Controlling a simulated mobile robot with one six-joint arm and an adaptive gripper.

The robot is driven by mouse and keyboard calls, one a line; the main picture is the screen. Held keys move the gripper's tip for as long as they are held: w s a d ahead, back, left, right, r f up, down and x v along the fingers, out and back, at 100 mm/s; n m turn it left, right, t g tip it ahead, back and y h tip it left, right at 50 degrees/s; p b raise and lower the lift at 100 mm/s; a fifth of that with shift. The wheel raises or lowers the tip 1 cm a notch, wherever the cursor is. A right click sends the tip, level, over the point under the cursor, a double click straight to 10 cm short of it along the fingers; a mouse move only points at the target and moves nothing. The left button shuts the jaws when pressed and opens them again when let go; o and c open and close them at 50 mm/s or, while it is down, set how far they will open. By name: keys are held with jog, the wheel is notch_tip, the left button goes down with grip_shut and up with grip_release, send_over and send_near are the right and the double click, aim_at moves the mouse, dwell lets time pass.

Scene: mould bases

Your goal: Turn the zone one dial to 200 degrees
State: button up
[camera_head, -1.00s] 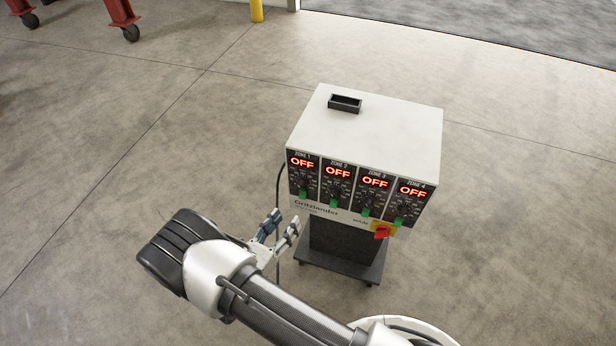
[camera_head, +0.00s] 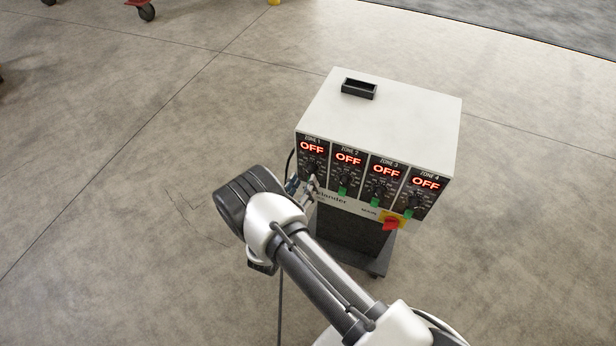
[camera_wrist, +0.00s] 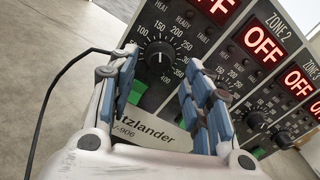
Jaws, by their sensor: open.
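The white control box (camera_head: 385,112) has several zone panels, each with a red OFF display, a black dial and a green switch. The zone one dial (camera_wrist: 158,56) is a black knob with a white pointer mark and a printed scale around it; its display (camera_head: 312,147) reads OFF. My gripper (camera_wrist: 166,88) is open and empty. Its blue-padded fingers lie just short of the dial, one at each side of it in the wrist view, and no contact shows. In the head view my gripper (camera_head: 302,186) partly covers the lower zone one panel.
A red main switch (camera_head: 391,222) on a yellow plate sits low on the box. A black cable (camera_wrist: 62,92) hangs at the left. A small black tray (camera_head: 359,89) is on top. Open concrete floor surrounds the box.

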aim_at(308, 174)
jog(key=shift+b+x, duration=0.4)
jog(key=shift+x, duration=1.85)
grip_shut()
jog(key=shift+m, duration=3.2)
jog(key=shift+s, duration=0.1)
grip_release()
